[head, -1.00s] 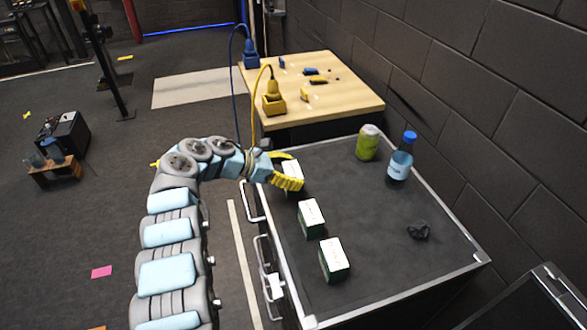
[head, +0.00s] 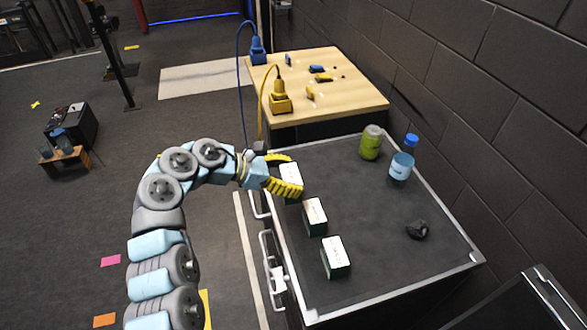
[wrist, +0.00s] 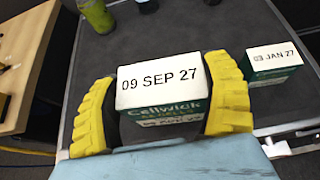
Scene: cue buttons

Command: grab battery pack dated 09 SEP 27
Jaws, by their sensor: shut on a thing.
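The battery pack dated 09 SEP 27 (wrist: 161,86) is a green box with a white labelled top, between the yellow fingers of my gripper (wrist: 164,103) in the wrist view. My gripper is shut on it, one finger on each side. In the head view, my gripper (head: 281,174) is at the far left part of the dark cabinet top, and the pack's white top (head: 290,172) shows between the fingers. A second pack, dated 03 JAN 27 (wrist: 272,61), stands just to the right in the wrist view. Whether the held pack touches the surface is unclear.
Two other packs (head: 315,216) (head: 336,258) stand in a row nearer on the cabinet top (head: 365,225). A green can (head: 371,143), a blue-capped bottle (head: 402,160) and a dark lump (head: 417,229) stand right. A wooden table (head: 350,95) with plugs lies behind.

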